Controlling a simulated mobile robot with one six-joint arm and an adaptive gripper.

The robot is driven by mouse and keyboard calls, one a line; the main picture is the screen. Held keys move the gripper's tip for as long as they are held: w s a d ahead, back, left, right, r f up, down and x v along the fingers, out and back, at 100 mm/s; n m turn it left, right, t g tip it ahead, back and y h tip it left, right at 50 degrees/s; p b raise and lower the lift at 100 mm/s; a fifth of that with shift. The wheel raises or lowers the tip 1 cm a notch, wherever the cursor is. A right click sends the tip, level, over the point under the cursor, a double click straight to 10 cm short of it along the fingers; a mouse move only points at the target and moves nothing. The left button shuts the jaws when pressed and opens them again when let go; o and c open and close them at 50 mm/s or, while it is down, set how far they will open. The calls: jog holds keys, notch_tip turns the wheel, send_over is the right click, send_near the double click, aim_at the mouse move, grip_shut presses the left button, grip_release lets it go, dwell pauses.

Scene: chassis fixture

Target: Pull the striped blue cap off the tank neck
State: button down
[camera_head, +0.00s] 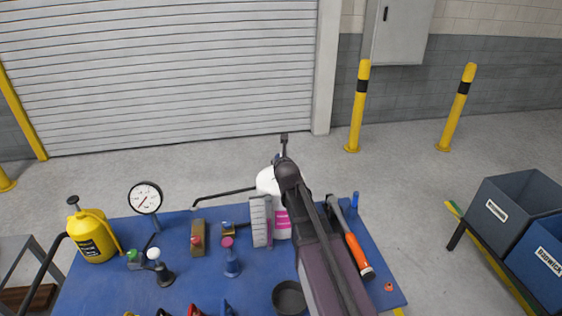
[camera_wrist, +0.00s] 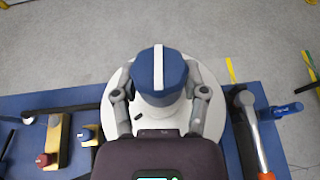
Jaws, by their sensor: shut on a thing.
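The striped blue cap (camera_wrist: 146,72), blue with a white stripe across its top, is in the middle of the wrist view. My gripper (camera_wrist: 160,78) is shut on the cap, one finger on each side. The white round tank (camera_wrist: 207,118) lies below the cap. The cap hides the neck, and I cannot tell whether the cap still sits on it. In the head view the white tank (camera_head: 266,184) with a pink label stands at the back of the blue table, partly behind my arm. The cap is mostly hidden there.
An orange-handled tool (camera_head: 357,255) lies right of the tank on the blue table (camera_head: 190,290). A grey ribbed block (camera_head: 260,222) stands close to its left. A yellow can (camera_head: 94,240), a gauge (camera_head: 145,197) and several small valves are further left. Bins (camera_head: 515,205) stand off to the right.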

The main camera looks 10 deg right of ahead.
jog(key=shift+r+p, duration=0.45)
jog(key=shift+r, duration=0.05)
dwell(0.4)
